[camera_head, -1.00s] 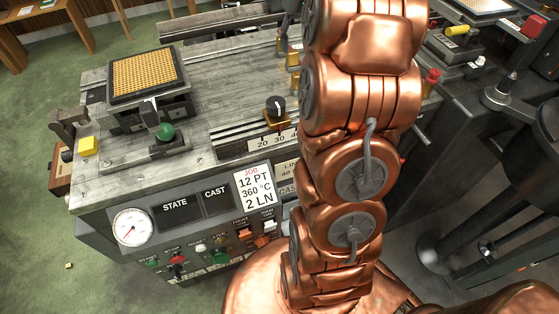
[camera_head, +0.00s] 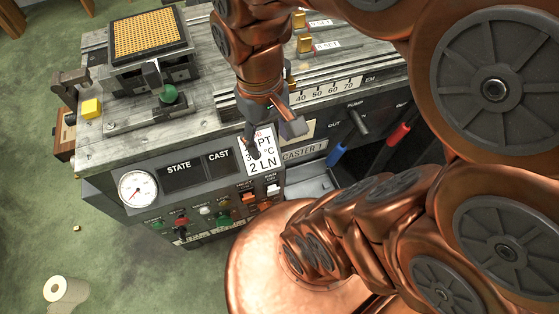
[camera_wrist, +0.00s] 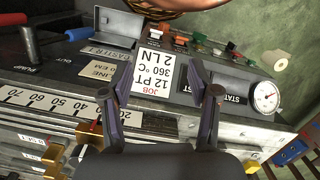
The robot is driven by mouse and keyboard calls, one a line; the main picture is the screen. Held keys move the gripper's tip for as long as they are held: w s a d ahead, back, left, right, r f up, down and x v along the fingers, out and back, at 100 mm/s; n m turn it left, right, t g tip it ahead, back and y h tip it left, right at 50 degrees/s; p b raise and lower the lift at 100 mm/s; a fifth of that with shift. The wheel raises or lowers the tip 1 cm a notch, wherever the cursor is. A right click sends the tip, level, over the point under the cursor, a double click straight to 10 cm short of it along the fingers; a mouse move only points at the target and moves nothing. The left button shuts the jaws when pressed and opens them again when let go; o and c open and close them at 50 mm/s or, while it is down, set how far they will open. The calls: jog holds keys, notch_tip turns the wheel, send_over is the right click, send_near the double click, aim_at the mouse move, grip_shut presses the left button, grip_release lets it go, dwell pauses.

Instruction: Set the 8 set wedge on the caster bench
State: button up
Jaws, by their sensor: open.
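Two brass-coloured blocks (camera_head: 304,44) (camera_head: 299,20) stand by small SET labels at the back of the caster bench (camera_head: 205,105). Their numbers are too small to read surely, so I cannot tell which is the 8 set wedge. In the wrist view, brass blocks (camera_wrist: 52,153) show at lower left beside upside-down SET labels. My gripper (camera_head: 276,142) points down over the bench's front edge, in front of the job card. Its fingers are apart and empty; the wrist view shows the card between them (camera_wrist: 160,85).
A numbered scale (camera_head: 325,92) runs along the bench. The front panel has a job card (camera_head: 261,158), a gauge (camera_head: 137,188) and switches. Blue (camera_head: 337,154) and red (camera_head: 398,133) levers stick out at right. A matrix case (camera_head: 148,35) stands at back left.

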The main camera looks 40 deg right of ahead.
jog(key=s, duration=0.1)
jog(key=s+f, duration=0.1)
jog(key=s, duration=0.1)
jog(key=s+a+f, duration=0.1)
jog(key=shift+s+f, duration=0.15)
jog(key=shift+s, duration=0.15)
